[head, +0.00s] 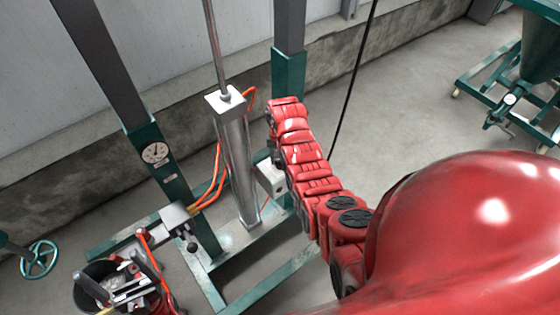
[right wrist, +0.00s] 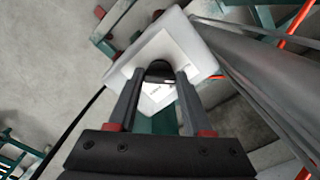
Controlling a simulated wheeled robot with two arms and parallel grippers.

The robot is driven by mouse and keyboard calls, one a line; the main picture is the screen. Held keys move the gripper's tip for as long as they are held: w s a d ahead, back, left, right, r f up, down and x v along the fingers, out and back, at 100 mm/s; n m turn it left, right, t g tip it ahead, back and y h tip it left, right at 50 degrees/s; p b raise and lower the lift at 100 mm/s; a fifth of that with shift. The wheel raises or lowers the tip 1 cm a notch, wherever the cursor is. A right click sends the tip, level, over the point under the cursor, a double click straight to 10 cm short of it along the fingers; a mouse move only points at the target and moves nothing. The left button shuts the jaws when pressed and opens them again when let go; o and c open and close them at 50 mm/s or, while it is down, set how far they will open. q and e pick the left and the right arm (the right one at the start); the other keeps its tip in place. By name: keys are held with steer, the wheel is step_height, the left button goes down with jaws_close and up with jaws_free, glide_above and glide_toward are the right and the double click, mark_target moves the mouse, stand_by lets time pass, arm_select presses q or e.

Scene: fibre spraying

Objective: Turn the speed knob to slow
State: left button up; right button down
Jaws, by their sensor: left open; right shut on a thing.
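A pale control box (head: 270,179) is fixed to the green frame beside the metal cylinder. Its light front face (right wrist: 192,52) fills the upper middle of the right wrist view. The dark round speed knob (right wrist: 159,70) sits on that face. My right gripper (right wrist: 160,78) is shut on the knob, one finger at each side. A small label (right wrist: 160,92) shows between the fingers, too small to read. In the head view my red right arm hides the right gripper and the knob.
The metal cylinder (head: 235,165) stands close left of the box, with orange hoses nearby. A gauge (head: 155,152) sits on a green post.

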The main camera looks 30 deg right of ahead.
steer(key=shift+n, duration=0.6)
steer(key=shift+b, duration=0.3)
steer(key=shift+c, duration=1.6)
jaws_free()
steer(key=shift+r, duration=0.15)
